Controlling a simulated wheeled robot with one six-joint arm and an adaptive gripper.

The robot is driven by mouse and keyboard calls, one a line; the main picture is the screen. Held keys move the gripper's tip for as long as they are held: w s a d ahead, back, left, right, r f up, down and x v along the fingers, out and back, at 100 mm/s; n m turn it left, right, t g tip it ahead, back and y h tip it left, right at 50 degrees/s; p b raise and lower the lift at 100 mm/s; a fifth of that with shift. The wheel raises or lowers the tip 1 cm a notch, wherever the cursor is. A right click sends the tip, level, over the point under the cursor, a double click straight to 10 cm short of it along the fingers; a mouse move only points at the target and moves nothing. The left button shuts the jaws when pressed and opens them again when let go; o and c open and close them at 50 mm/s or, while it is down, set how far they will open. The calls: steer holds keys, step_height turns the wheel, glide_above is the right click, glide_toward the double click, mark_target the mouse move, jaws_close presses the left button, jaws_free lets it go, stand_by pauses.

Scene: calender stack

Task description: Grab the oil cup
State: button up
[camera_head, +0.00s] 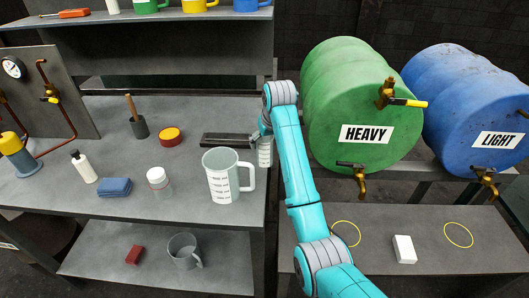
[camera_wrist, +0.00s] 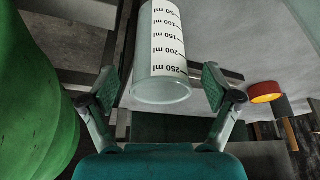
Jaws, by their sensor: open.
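A clear graduated cup marked up to 250 ml, which fits the oil cup, stands at the right edge of the grey workbench in the head view (camera_head: 265,156). My arm partly hides it there. In the wrist view the cup (camera_wrist: 161,45) lies between the two finger pads, with its rim towards my palm. My gripper (camera_head: 258,136) is at the cup's upper part. In the wrist view my gripper (camera_wrist: 160,86) is open, with a visible gap between each pad and the cup.
A larger measuring jug (camera_head: 221,178) with a handle stands just left of the cup. A dark flat bar (camera_head: 225,140) lies behind it. The green HEAVY drum (camera_head: 345,105) is close on the right. A red-yellow tin (camera_head: 170,137) sits further left.

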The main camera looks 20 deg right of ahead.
steer(key=x, duration=0.4)
steer(key=shift+w+a+f, duration=0.1)
steer(key=shift+w+f, duration=0.1)
steer(key=shift+f, duration=0.15)
steer(key=shift+c, duration=0.2)
steer(key=c, duration=1.1)
